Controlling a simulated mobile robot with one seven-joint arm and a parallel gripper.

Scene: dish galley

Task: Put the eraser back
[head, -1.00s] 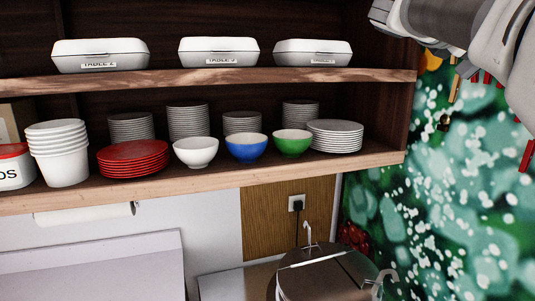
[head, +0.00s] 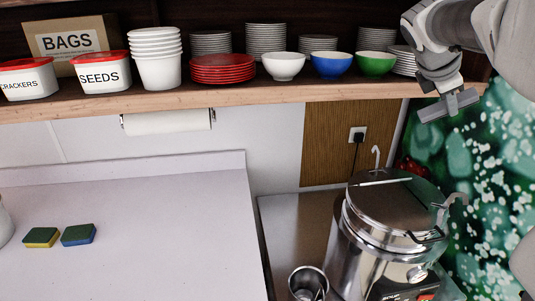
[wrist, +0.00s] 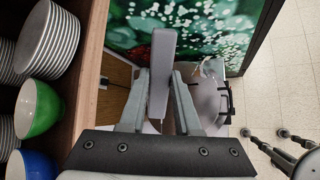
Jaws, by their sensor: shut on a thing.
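My gripper (head: 446,88) is in the upper right of the head view, in front of the right end of the shelf. It is shut on a long grey block, seemingly the eraser (head: 462,103). In the wrist view the eraser (wrist: 163,48) is a narrow pale grey bar standing between the two fingers of my gripper (wrist: 159,82). It reaches well past the fingertips and looks clear of the shelf edge. No holder or marked place for the eraser can be made out.
The wooden shelf (head: 215,99) carries bowls, plates and tubs. Its edge (wrist: 88,75) runs close along the left in the wrist view. A steel pot (head: 385,235) stands below my gripper. The white counter (head: 150,215) is mostly clear, with two sponges (head: 78,235).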

